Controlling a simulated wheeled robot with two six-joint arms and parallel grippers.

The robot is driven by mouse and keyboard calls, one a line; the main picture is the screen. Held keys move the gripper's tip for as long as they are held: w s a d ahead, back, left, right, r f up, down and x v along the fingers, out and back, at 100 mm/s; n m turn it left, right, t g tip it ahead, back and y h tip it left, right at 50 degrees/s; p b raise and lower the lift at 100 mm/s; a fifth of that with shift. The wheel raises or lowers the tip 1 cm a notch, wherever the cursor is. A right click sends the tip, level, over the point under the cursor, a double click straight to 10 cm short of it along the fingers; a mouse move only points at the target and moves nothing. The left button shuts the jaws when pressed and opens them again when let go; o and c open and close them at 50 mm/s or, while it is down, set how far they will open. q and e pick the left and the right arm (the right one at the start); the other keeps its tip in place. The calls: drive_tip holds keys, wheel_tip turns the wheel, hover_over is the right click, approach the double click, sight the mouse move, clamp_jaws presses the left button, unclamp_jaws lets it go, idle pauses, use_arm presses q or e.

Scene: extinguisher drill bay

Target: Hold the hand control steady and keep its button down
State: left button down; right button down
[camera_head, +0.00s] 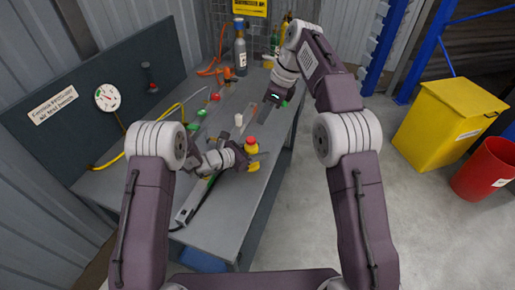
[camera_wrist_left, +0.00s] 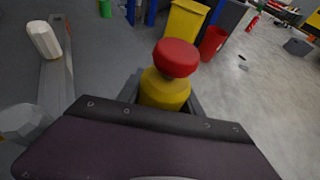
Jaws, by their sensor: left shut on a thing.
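The hand control is a yellow body (camera_wrist_left: 165,90) topped by a round red button (camera_wrist_left: 176,57). In the head view its red button (camera_head: 251,142) and yellow body (camera_head: 252,149) show near the bench's front right edge. My left gripper (camera_head: 250,160) is shut around the yellow body, with the button standing clear above the fingers. Nothing touches the button from above. How far it is pressed in cannot be told. My right gripper (camera_head: 273,101) is above the bench farther back, apart from the hand control. Its finger gap is too small to make out.
The grey bench (camera_head: 225,222) has a dark back panel at left. A white cup-like piece (camera_head: 239,119), a grey cylinder (camera_head: 240,55) and several small red and green parts stand on it. A yellow bin (camera_head: 445,120) and a red bin (camera_head: 487,168) stand on the floor at right.

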drive_tip(key=s+a+f+n+g+y, duration=0.1)
drive_tip(key=s+a+n+y, duration=0.15)
drive_tip(key=n, duration=1.35)
drive_tip(key=s+a+f+n+g+y, duration=0.15)
drive_tip(key=a+n+y, duration=0.25)
drive_tip(key=n, duration=1.3)
drive_tip(key=d+n+t+y, duration=0.1)
drive_tip(key=d+t+y, duration=0.2)
drive_tip(key=d+t, duration=0.4)
drive_tip(key=d, duration=0.6)
drive_tip(key=shift+w+d+n, duration=0.15)
drive_tip(key=shift+w+n, duration=0.15)
